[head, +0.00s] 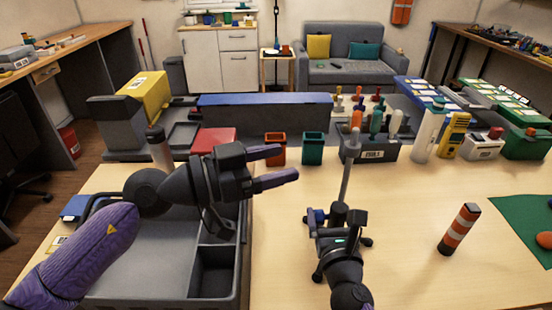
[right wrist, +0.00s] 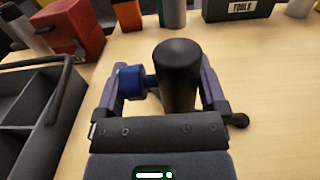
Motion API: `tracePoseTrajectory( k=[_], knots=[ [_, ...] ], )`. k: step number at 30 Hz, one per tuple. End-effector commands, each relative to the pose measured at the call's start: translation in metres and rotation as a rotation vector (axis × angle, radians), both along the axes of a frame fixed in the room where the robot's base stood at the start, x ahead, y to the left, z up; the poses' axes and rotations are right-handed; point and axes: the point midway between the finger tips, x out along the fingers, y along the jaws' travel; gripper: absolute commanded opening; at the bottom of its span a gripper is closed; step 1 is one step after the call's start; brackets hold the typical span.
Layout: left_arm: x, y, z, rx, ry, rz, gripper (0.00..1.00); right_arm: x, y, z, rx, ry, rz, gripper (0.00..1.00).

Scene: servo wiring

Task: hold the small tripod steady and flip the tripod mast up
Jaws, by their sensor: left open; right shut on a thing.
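The small black tripod (head: 318,273) stands on the table, right of centre, with its legs spread. Its thin grey mast (head: 346,175) appears to rise roughly upright from the hub, its tip overlapping the tool bin behind. My right gripper (head: 337,217) is shut on the tripod's upper body. The right wrist view shows a black cylinder (right wrist: 178,75) of the tripod between the fingers, with a blue knob (right wrist: 131,80) beside it. My left gripper (head: 272,167) is open and empty, left of the mast, fingers pointing right. It is apart from the mast.
A grey divided tray (head: 215,252) lies under my left arm. A tool bin (head: 371,154) stands behind the tripod, beside orange (head: 276,149) and teal (head: 313,149) bins.

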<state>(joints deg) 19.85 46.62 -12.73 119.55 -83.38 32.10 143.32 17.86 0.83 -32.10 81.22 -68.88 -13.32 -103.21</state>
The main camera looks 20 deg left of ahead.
Motion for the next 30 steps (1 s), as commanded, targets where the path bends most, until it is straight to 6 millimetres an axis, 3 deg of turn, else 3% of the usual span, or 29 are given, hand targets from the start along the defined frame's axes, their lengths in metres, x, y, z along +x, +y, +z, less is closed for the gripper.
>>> tracePoseTrajectory(
  k=[1, 2, 3, 11, 14, 22, 26, 30],
  knots=[
    [0.000, 0.000, 0.000, 0.000, 0.000, 0.000, 0.73, 0.000, 0.000, -0.001, -0.002, 0.002, 0.001, 0.06],
    [0.000, 0.000, 0.000, 0.000, 0.000, 0.000, 0.73, 0.000, 0.000, -0.001, -0.002, 0.002, 0.001, 0.93],
    [0.000, 0.000, 0.000, 0.000, 0.000, 0.000, 0.73, 0.000, 0.000, -0.001, -0.002, 0.002, 0.001, 1.00],
    [0.000, 0.000, 0.000, 0.000, 0.000, 0.000, 0.73, -0.003, -0.001, 0.000, -0.002, -0.001, 0.000, 1.00],
    [0.000, 0.000, 0.000, 0.000, 0.000, 0.000, 0.73, -0.020, -0.008, -0.001, -0.004, -0.001, 0.000, 1.00],
    [0.000, 0.000, 0.000, 0.000, 0.000, 0.000, 0.73, -0.090, -0.030, -0.001, -0.001, 0.005, 0.003, 1.00],
    [0.000, 0.000, 0.000, 0.000, 0.000, 0.000, 0.73, -0.109, -0.036, -0.001, -0.002, 0.003, 0.001, 1.00],
    [0.000, 0.000, 0.000, -0.001, 0.001, 0.000, 0.73, -0.114, -0.038, -0.001, -0.001, 0.003, 0.001, 1.00]
  ],
)
